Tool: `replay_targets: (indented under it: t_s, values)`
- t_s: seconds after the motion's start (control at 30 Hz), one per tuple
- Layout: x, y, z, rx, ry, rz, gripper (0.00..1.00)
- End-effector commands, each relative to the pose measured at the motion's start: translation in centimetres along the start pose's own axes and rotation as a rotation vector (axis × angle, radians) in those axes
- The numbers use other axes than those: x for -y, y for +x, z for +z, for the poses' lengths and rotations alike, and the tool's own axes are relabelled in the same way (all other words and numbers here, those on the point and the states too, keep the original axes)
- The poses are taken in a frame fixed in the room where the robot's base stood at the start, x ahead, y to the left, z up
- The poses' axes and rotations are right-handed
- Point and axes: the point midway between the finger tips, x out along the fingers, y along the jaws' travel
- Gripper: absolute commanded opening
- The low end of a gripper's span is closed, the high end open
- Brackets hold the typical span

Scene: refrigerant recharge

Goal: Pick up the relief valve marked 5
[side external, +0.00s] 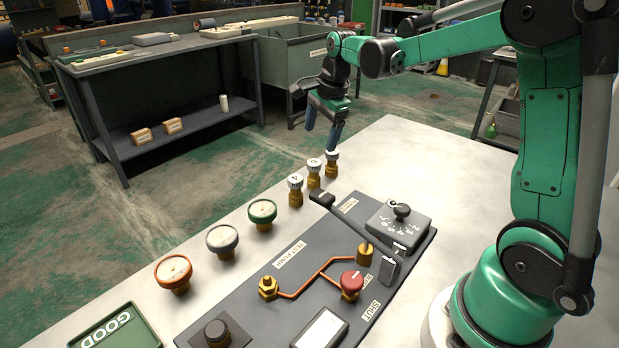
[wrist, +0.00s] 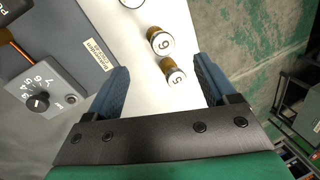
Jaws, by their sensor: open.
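The relief valve marked 5 (wrist: 174,72) is a small brass piece with a white numbered cap. In the wrist view it appears between the two blue fingers of my gripper (wrist: 160,70), which are apart and empty. In the side view the valve (side external: 331,163) stands at the far end of a row on the white bench, and my gripper (side external: 322,126) is above it, pointing down. The valve marked 6 (wrist: 160,41) stands close beside it, also in the side view (side external: 314,174). The valve marked 4 (side external: 295,190) is nearer the camera.
Three round gauges (side external: 222,241) continue the row. A dark test panel (side external: 290,262) with a lever, selector dial (side external: 402,211) and red knob (side external: 351,281) lies to the right. A green GOOD tray (side external: 115,328) is at lower left. The bench beyond the valves is clear.

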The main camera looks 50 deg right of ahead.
Motion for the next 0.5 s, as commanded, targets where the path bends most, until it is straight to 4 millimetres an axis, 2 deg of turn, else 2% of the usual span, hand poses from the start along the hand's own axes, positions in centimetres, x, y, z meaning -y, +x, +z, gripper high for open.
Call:
replay_targets:
  t_s: [0.03,0.1,0.2,0.33,0.5]
  values:
    - [0.8,1.2,-1.5,0.002,0.138,0.028,0.78]
    - [1.4,2.8,-3.2,0.002,0.330,0.067,0.78]
    - [1.7,4.8,-5.1,-0.003,0.545,0.112,0.78]
    - [1.8,6.3,-6.5,-0.010,0.710,0.146,0.78]
    - [1.6,7.6,-7.0,-0.014,0.778,0.161,0.78]
